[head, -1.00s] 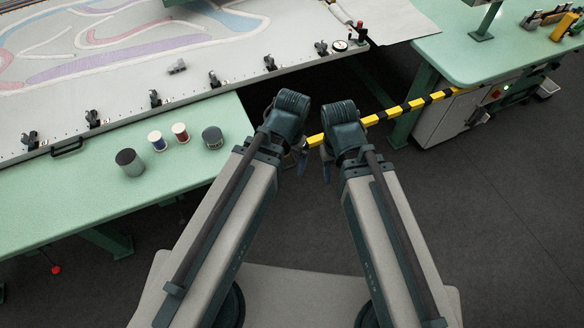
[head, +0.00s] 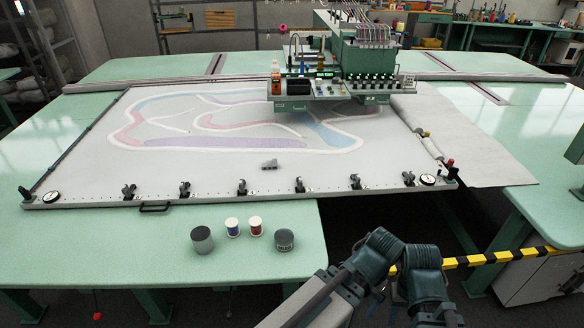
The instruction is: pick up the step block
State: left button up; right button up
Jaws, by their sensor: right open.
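The step block (head: 269,164) appears to be the small grey stepped piece lying on the pale framed cloth (head: 210,180), near its front edge. Nothing touches it except the cloth. My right gripper (head: 398,297) is at the lower right, in front of the table and well away from the block. It is open and mostly hidden behind its own wrist. My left gripper (head: 376,304) is beside it, largely covered by its arm; I cannot tell its jaw state.
Several dark clamps (head: 242,187) line the frame's front edge. A grey can (head: 202,240), two thread spools (head: 233,227) (head: 255,226) and a dark can (head: 284,240) stand on the green table (head: 130,240). The tufting head (head: 360,60) stands behind. A striped bar (head: 490,258) is at right.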

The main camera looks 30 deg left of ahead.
aim_at(269, 165)
jog(key=i+j, duration=0.1)
jog(key=i, duration=0.45)
jog(key=i+j+u, duration=0.1)
jog(key=i, duration=0.45)
